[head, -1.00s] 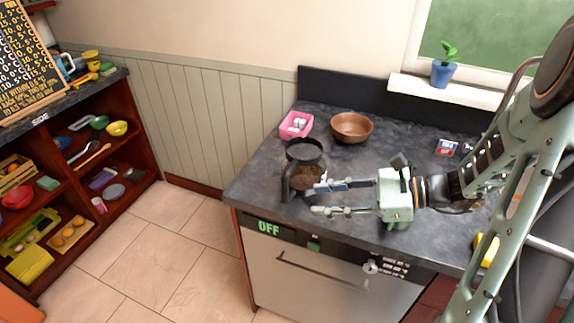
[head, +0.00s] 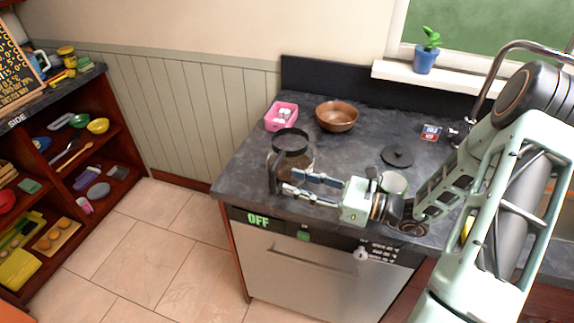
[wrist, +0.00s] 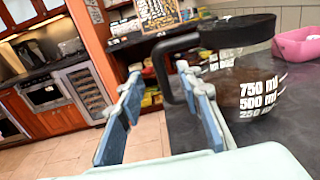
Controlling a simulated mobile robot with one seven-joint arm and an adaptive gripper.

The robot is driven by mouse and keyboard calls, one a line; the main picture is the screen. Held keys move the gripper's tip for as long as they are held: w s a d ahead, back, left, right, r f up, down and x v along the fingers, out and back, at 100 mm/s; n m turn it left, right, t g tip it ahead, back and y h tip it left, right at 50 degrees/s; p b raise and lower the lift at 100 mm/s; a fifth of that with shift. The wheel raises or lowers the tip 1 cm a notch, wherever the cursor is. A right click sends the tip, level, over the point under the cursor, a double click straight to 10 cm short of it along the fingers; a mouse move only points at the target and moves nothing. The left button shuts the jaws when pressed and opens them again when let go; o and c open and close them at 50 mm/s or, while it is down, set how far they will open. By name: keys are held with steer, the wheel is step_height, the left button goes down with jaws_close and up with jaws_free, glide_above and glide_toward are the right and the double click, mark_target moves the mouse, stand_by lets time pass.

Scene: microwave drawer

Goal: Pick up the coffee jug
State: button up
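The coffee jug (head: 296,160) is clear glass with a black rim and black handle, upright near the counter's front left corner. In the wrist view the jug (wrist: 245,72) shows volume marks and dark contents low inside, with its handle (wrist: 161,75) toward me. My gripper (head: 288,181) is open beside the jug's handle side, fingers pointing left. In the wrist view the handle appears between the two blue-padded fingertips of my gripper (wrist: 160,84). I see no closed grip on it, and cannot tell how deep it sits between the fingers.
A pink container (head: 281,116) and a brown bowl (head: 337,116) stand behind the jug. The counter's front edge is close below my gripper. A potted plant (head: 425,58) stands on the sill.

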mark_target(273, 174)
steer(key=p+x, duration=0.1)
steer(key=x, duration=0.6)
steer(key=shift+s+r, duration=0.15)
jaws_close()
steer(key=shift+r, duration=0.1)
